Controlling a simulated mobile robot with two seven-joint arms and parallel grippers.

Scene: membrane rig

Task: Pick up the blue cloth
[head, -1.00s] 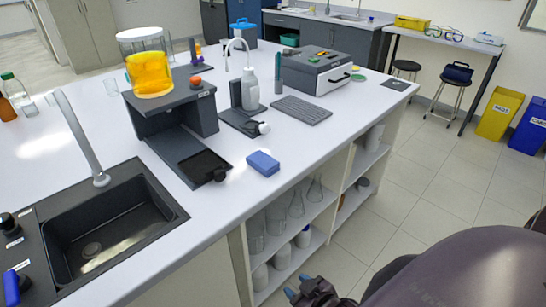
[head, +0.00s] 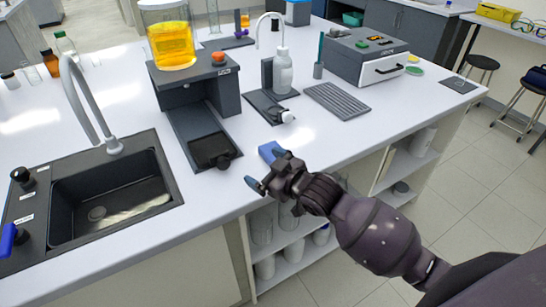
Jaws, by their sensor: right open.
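The blue cloth (head: 268,151) is a small folded block on the white bench top near its front edge, in the head view. It is partly hidden behind my right gripper (head: 266,171). The right gripper is open, with its blue-grey fingertips spread at the bench's front edge, close to the cloth. I cannot tell whether a finger touches the cloth. Nothing shows between the fingers. My left gripper is out of view.
A dark stand with an orange-filled beaker (head: 173,45) is behind and left of the cloth. A black sink (head: 105,195) is at left. A white bottle (head: 283,72), a ridged grey mat (head: 337,100) and a grey machine (head: 368,57) stand farther back. Bench around the cloth is clear.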

